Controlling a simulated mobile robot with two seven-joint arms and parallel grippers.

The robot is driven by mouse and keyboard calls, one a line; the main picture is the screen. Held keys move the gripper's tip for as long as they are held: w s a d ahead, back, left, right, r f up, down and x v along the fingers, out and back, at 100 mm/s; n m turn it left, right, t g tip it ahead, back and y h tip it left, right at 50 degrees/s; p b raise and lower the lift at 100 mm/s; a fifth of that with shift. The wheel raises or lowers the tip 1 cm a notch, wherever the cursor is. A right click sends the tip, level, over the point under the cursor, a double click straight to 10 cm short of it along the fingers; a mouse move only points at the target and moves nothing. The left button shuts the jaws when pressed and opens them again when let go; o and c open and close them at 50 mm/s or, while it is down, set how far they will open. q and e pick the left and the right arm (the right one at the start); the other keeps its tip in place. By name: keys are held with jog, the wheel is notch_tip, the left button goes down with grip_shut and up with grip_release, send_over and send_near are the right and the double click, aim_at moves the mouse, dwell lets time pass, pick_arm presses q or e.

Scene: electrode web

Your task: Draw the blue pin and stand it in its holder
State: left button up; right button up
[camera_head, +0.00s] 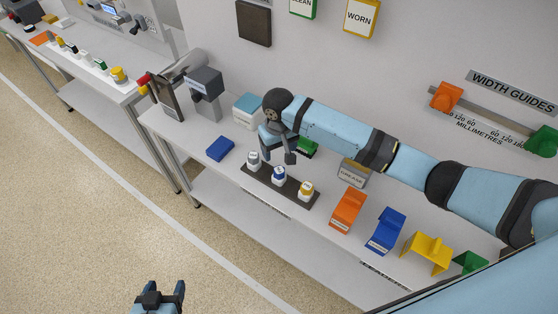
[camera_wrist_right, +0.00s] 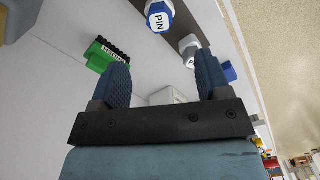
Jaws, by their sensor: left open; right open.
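A blue pin with a white top (camera_head: 279,175) stands upright in a dark strip (camera_head: 262,184), between a white-grey pin (camera_head: 253,162) and a yellow pin (camera_head: 306,190). In the right wrist view the blue pin (camera_wrist_right: 159,16) shows its "PIN" label, beyond the fingertips at the top. The white-grey pin (camera_wrist_right: 189,46) is near the right finger there. My right gripper (camera_head: 272,156) is open and empty, above and behind the strip; it also shows in the wrist view (camera_wrist_right: 164,75). My left gripper (camera_head: 164,292) is open over the floor, away from the bench.
A green brush-like block (camera_head: 307,147) lies behind the strip, with a grey labelled box (camera_head: 353,174) to its right. Orange (camera_head: 347,209), blue (camera_head: 386,230) and yellow (camera_head: 428,252) guides line the bench front. A blue block (camera_head: 220,148) lies left of the strip.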

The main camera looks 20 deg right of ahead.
jog(key=shift+r, duration=1.55)
jog(key=shift+f, duration=0.1)
jog(key=s+a+f+t+y, duration=0.5)
jog(key=s+f, duration=0.6)
jog(key=s+d+t+h, duration=0.1)
jog(key=s+d+t, duration=0.2)
jog(key=s, duration=0.4)
jog(key=s+d+f+n+t+h, duration=0.1)
jog(key=s+d+t, duration=0.2)
jog(key=s+d, duration=0.2)
jog(key=shift+s+d, duration=0.35)
jog(key=shift+s, duration=0.65)
jog(key=shift+f, duration=0.15)
